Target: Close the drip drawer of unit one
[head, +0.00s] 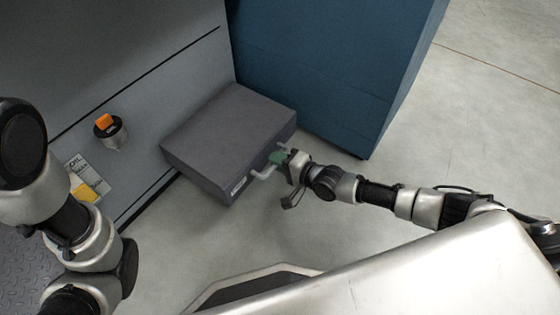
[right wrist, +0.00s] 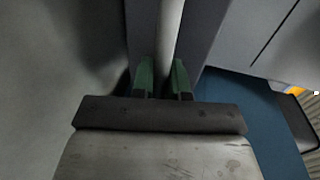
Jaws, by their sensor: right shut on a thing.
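The drip drawer (head: 225,130) is a dark grey box that sticks out from the grey unit (head: 150,40) in the head view. A small white label (head: 238,185) is on its front face, and a pale bar handle (head: 262,174) stands out from that face. My right gripper (head: 280,158) is at the handle, its green fingers shut on the bar. In the right wrist view the handle bar (right wrist: 170,35) runs between the two green fingertips (right wrist: 163,78). My left arm shows at the left, but its gripper is out of view.
A blue cabinet (head: 330,70) stands close beside the drawer. A round knob with an orange grip (head: 104,122) and a label plate (head: 88,178) are on the grey unit's front. Bare concrete floor (head: 200,235) lies before the drawer.

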